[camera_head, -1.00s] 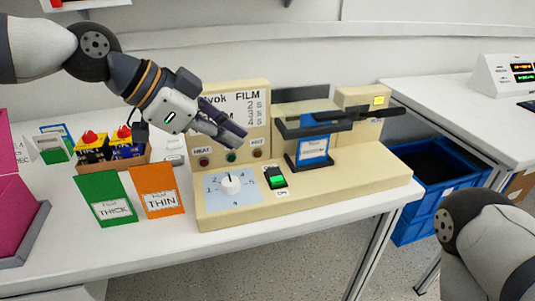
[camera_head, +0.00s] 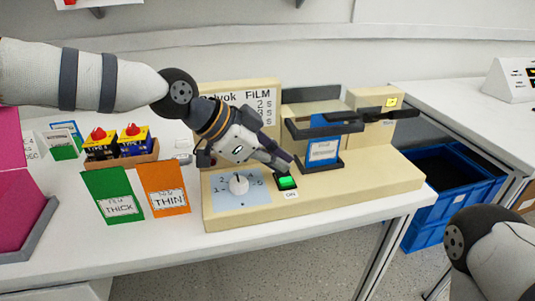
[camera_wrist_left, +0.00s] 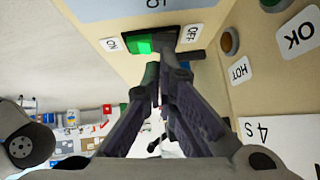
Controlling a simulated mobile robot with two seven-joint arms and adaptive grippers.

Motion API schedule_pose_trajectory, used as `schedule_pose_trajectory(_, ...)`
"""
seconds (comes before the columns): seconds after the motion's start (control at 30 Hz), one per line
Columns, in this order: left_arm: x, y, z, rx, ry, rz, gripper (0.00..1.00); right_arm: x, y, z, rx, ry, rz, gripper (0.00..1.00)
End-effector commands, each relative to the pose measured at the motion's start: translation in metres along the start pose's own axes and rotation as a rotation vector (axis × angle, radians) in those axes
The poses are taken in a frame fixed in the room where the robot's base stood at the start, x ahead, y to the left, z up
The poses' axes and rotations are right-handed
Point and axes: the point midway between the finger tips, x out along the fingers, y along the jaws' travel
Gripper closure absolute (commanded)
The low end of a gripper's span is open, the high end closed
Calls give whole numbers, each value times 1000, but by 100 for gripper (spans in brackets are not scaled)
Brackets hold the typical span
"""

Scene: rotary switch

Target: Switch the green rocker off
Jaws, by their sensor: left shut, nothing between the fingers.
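The green rocker (camera_head: 287,181) sits in a black frame on the sloped front of the beige sealer (camera_head: 345,192), above an ON label (camera_head: 292,194). My left gripper (camera_head: 290,163) is shut and empty, its tips just behind the rocker's far end. In the left wrist view the rocker (camera_wrist_left: 142,46) shows between the ON label (camera_wrist_left: 112,44) and an OFF label (camera_wrist_left: 191,34). The fingertips (camera_wrist_left: 158,68) are close to its OFF-side end; I cannot tell if they touch. My right gripper is out of view.
Green (camera_head: 112,197) and orange (camera_head: 164,189) film cards stand farther left. The sealing arm (camera_head: 325,128) rises behind right. A blue crate (camera_head: 432,215) is below the right side.

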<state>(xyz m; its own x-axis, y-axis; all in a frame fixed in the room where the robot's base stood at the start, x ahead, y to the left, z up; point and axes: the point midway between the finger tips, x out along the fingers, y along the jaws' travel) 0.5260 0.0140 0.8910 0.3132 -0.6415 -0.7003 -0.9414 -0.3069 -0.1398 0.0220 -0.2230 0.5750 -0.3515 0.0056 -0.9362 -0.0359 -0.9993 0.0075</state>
Motion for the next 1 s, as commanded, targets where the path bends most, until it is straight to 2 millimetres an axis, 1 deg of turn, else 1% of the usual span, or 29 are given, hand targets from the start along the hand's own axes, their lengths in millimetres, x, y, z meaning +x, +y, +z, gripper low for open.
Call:
schedule_pose_trajectory(0.27,0,0,0,-2,0,1,100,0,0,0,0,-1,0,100)
schedule_pose_trajectory(0.43,12,-3,12,-107,-3,100,100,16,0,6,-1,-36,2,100)
schedule_pose_trajectory(0.5,8,-1,8,-101,-4,101,100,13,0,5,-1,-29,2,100)
schedule_pose_trajectory(0.77,7,2,8,-99,-8,103,100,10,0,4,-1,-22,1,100)
schedule_pose_trajectory(1.0,5,14,7,-98,-11,106,100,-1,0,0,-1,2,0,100)
